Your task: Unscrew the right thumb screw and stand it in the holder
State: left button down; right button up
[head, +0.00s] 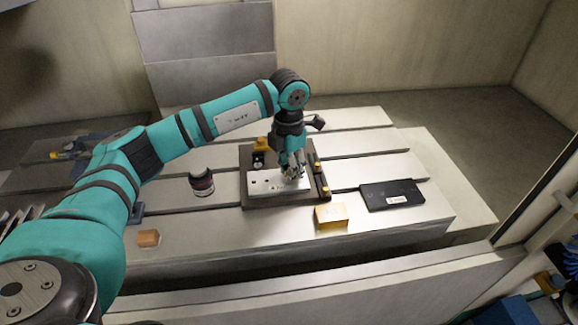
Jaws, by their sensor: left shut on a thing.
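My left gripper (292,170) reaches down over the right end of a pale block (265,188) that has holes in its top. The block sits on a dark base plate (256,202) on the slotted table. The gripper is shut on the right thumb screw, which is mostly hidden by the fingers; I cannot tell how far it sits in its hole. A yellow block (331,215) lies in front of the base plate. My right gripper is not in view.
A flat black case (392,195) with a white label lies to the right. A small brown block (148,238) is near the front left edge. The front table strip (235,225) is clear between the blocks.

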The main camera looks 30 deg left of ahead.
pick_arm(q)
jog(key=shift+n, duration=0.6)
jog(key=n, duration=0.4)
jog(key=shift+p, duration=0.35)
jog(key=c, duration=1.1)
grip_release()
jog(key=shift+o, duration=0.2)
